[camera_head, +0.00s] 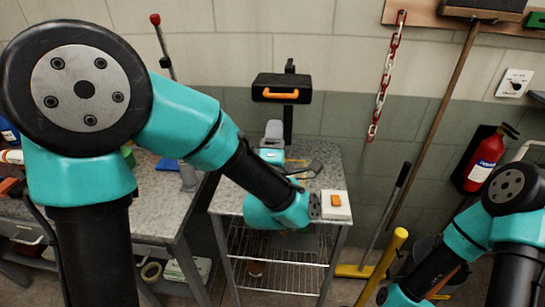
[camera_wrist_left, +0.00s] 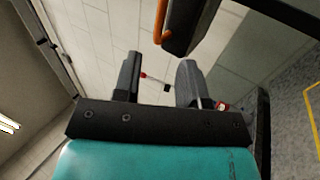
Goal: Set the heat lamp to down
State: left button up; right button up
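The heat lamp (camera_head: 283,92) is a black box-shaped head with an orange handle (camera_head: 280,95) on its front, carried on a dark upright post behind the small cart. My left gripper (camera_head: 272,135) points upward just below the lamp, its grey fingers apart from it. In the left wrist view the fingers (camera_wrist_left: 158,72) are spread with nothing between them. There the lamp's dark head (camera_wrist_left: 187,25) and orange handle (camera_wrist_left: 161,20) show beyond the fingertips. My right arm shows at the lower right in the head view; its gripper is out of frame.
The cart (camera_head: 228,198) bears a white box with an orange button (camera_head: 336,201). A workbench (camera_head: 160,205) with clutter stands at left. A red-white chain (camera_head: 386,75), a broom handle (camera_head: 432,125) and a fire extinguisher (camera_head: 484,160) are at right.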

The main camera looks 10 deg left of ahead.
pick_arm(q)
jog(key=v, duration=0.6)
